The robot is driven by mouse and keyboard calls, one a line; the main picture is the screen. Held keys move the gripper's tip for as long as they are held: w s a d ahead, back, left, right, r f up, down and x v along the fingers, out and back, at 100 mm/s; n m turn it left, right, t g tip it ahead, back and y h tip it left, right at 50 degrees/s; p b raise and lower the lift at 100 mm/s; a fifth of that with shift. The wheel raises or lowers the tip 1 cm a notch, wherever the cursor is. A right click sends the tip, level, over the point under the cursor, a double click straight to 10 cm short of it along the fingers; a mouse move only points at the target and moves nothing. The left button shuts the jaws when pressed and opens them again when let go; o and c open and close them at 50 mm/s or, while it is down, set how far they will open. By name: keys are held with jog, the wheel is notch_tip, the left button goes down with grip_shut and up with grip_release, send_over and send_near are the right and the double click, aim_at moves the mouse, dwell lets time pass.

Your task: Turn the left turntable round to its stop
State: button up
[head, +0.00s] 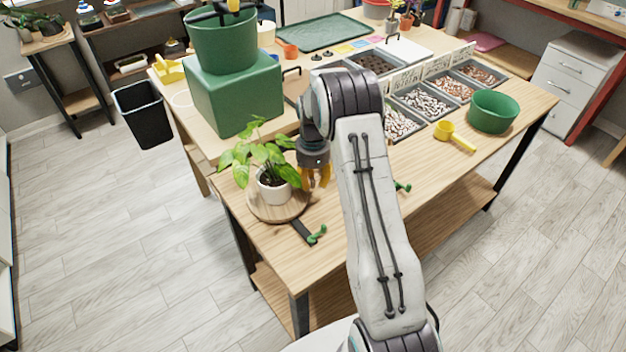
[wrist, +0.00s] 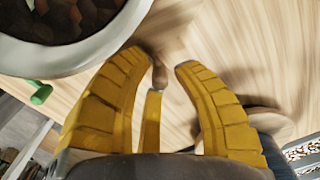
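The left turntable (head: 292,212) is a round wooden disc near the table's front left corner. A white pot (head: 274,189) with a leafy green plant stands on it; the pot's rim and soil (wrist: 70,22) fill the top left of the wrist view. A dark bar with a green end (head: 316,235) sticks out at the disc's front. My gripper (head: 318,182) points down just right of the pot. In the wrist view its yellow fingers (wrist: 162,62) are apart, with a small brown peg (wrist: 160,75) between them. Whether they touch the peg cannot be told.
Another green end (head: 403,187) shows right of my arm, which hides what lies behind it. A green block (head: 235,95) bearing a green pot stands behind the plant. Pebble trays (head: 425,101), a yellow scoop (head: 455,135) and a green bowl (head: 494,111) are at right.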

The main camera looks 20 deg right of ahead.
grip_shut()
